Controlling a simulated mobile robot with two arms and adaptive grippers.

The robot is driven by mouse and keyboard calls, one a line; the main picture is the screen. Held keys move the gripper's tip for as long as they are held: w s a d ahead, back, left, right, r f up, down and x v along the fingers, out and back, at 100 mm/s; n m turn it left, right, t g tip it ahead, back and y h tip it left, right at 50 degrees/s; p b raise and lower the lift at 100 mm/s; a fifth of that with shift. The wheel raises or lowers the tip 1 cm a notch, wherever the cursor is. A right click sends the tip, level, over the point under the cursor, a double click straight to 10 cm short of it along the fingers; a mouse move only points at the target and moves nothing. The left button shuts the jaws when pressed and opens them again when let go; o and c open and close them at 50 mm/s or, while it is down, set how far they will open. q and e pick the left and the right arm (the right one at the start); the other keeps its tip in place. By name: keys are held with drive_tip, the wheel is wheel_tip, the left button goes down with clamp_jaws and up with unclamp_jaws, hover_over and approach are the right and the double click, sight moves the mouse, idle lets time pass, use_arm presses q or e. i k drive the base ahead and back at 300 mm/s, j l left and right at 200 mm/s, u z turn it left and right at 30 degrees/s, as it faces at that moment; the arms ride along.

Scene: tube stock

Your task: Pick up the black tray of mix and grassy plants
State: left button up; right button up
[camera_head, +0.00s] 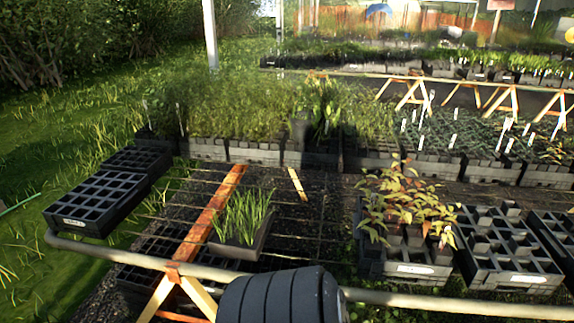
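A small black tray (238,251) holds upright green grassy plants (243,213). It sits on the slatted bench near the front, left of the middle, set at a slight angle beside an orange-brown wooden beam. The mix inside the tray is mostly hidden by the leaves. Nothing touches the tray from above. Neither of my grippers can be seen in the head view.
Empty black cell trays (95,207) stand at the left edge. A tray of reddish leafy plants (405,262) and more cell trays (505,262) stand at the right. A pale rail (420,301) runs along the bench front. Rows of potted plants (225,115) stand behind. Bare slats surround the small tray.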

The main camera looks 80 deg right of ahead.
sight(242, 232)
drive_tip(key=z, duration=2.55)
drive_tip(key=i+j+z, duration=0.1)
drive_tip(key=z, duration=0.4)
drive_tip(key=j+z, duration=0.45)
drive_tip(key=i+j+z, duration=0.1)
drive_tip(key=z, duration=0.4)
drive_tip(key=j, duration=0.1)
